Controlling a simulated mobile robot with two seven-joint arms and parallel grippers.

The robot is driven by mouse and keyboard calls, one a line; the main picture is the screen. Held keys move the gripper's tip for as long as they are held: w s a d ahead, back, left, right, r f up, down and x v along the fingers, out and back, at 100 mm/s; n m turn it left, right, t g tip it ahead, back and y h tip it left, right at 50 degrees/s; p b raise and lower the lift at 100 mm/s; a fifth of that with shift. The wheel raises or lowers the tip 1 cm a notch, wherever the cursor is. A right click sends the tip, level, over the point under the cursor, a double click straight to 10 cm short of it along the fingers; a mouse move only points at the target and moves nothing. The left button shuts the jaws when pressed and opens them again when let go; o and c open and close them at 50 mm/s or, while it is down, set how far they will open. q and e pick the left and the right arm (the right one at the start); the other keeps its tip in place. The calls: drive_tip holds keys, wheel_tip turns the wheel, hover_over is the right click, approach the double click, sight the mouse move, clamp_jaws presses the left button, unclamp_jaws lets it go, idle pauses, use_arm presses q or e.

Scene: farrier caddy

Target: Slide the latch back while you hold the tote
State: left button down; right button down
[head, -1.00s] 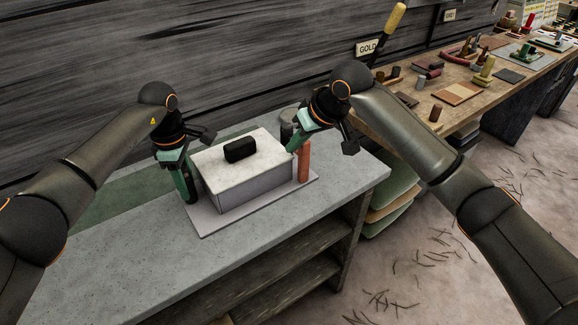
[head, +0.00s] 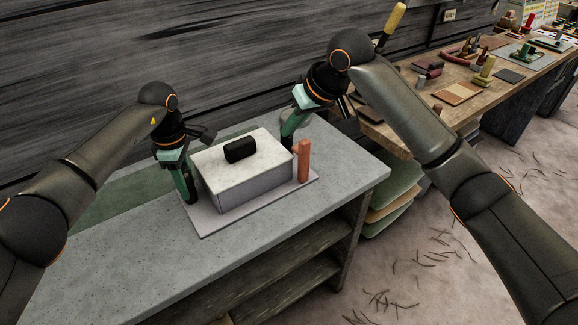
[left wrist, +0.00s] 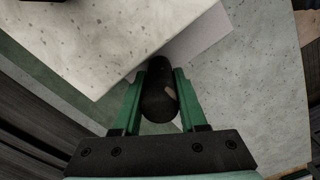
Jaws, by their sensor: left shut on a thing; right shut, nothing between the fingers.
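The tote (head: 240,176) is a pale grey box with a speckled light top and a black block-shaped handle (head: 240,150) on it. My left gripper (head: 188,190) is at the tote's left side. In the left wrist view the gripper (left wrist: 160,78) is shut on a dark rounded grip (left wrist: 158,100) beside the tote's wall. An orange-brown upright piece (head: 304,162) stands at the tote's right end; I cannot tell whether it is the latch. My right gripper (head: 287,138) is shut and empty, behind the tote's back right corner; its fingertips are partly hidden.
The tote stands on a thin grey board (head: 215,225) on a speckled counter (head: 130,245). A green strip (head: 120,203) lies to the left. The counter's right front is clear. A wooden bench (head: 440,125) with many small items stands behind right.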

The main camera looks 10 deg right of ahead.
use_arm(q)
drive_tip(key=shift+f, duration=0.1)
drive_tip(key=shift+c, duration=1.8)
unclamp_jaws()
drive_tip(key=o, duration=0.4)
drive_tip(key=shift+c, duration=0.2)
drive_tip(key=shift+r, duration=0.25)
drive_tip(key=shift+r+p, duration=0.9)
drive_tip(key=shift+r, duration=0.35)
